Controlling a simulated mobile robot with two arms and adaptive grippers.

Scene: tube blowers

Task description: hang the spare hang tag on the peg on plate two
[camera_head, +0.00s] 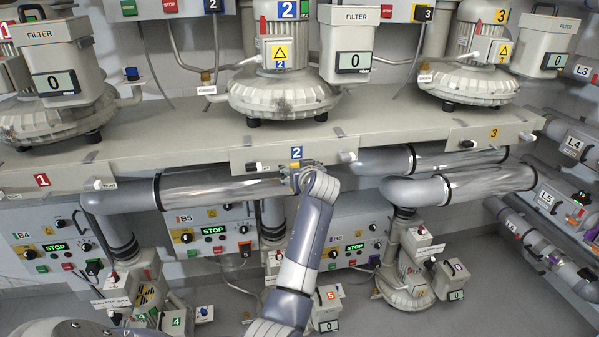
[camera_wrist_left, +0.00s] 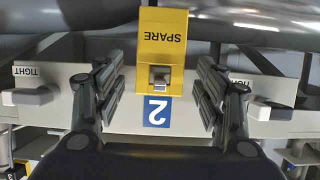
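The spare hang tag (camera_wrist_left: 162,35) is yellow and reads SPARE, upside down in the left wrist view. A square metal peg end (camera_wrist_left: 160,78) shows in its opening, beside the blue 2 label, and the tag appears to hang on it. Plate two (camera_head: 243,156) is the pale front plate with the blue 2 in the head view. My left gripper (camera_wrist_left: 159,88) is open, its fingers on either side of the tag with gaps between. In the head view my left gripper (camera_head: 304,172) is just below the 2 label and mostly hides the tag. My right gripper is out of view.
Two knobs marked TIGHT (camera_wrist_left: 30,97) (camera_wrist_left: 270,110) flank the tag on plate two. Silver pipes (camera_head: 220,188) run close under the bench edge (camera_head: 190,145). Blower two (camera_head: 280,95) stands above. Control boxes (camera_head: 215,232) are below.

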